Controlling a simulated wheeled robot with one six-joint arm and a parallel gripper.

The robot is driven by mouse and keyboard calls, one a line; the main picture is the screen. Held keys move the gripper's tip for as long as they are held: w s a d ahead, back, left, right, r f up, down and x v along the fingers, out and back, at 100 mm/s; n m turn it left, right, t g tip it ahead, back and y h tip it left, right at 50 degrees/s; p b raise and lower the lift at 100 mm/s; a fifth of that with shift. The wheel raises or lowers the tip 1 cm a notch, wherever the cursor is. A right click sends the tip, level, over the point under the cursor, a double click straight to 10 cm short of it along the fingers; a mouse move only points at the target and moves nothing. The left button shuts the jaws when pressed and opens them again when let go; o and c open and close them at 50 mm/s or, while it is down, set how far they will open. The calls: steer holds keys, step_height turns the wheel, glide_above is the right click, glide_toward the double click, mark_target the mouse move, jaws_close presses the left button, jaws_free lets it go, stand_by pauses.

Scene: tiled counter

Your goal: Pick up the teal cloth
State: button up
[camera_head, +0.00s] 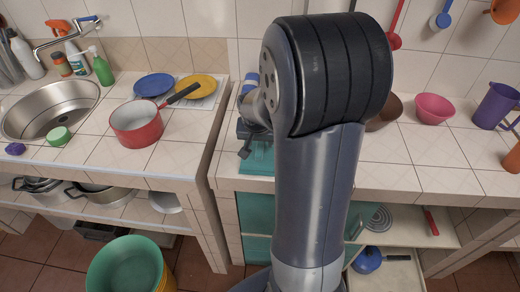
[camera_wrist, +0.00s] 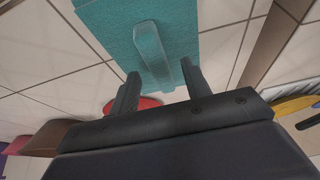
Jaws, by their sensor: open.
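The teal cloth (camera_head: 257,160) lies on the tiled counter near its left front edge, partly hidden by my arm in the head view. In the wrist view the teal cloth (camera_wrist: 95,18) fills the top middle, with a raised fold (camera_wrist: 150,48) along its centre. My gripper (camera_wrist: 158,80) is open, its two fingers pointing toward the cloth on either side of the line of the fold. Nothing is held between the fingers. Whether the fingertips touch the cloth cannot be told. In the head view my gripper (camera_head: 245,143) is small and partly hidden behind my arm, at the cloth's far side.
A gap separates this counter from the sink counter, which holds a red saucepan (camera_head: 137,123), a blue plate (camera_head: 154,84) and a yellow plate (camera_head: 197,86). A brown bowl (camera_head: 384,113), pink bowl (camera_head: 434,108) and purple mug (camera_head: 494,105) stand to the right. Tiles before them are clear.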

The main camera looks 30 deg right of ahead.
steer(key=shift+w+d+f, duration=0.1)
steer(key=shift+w+f, duration=0.05)
steer(key=shift+f, duration=0.3)
steer(key=shift+c, duration=0.5)
jaws_close()
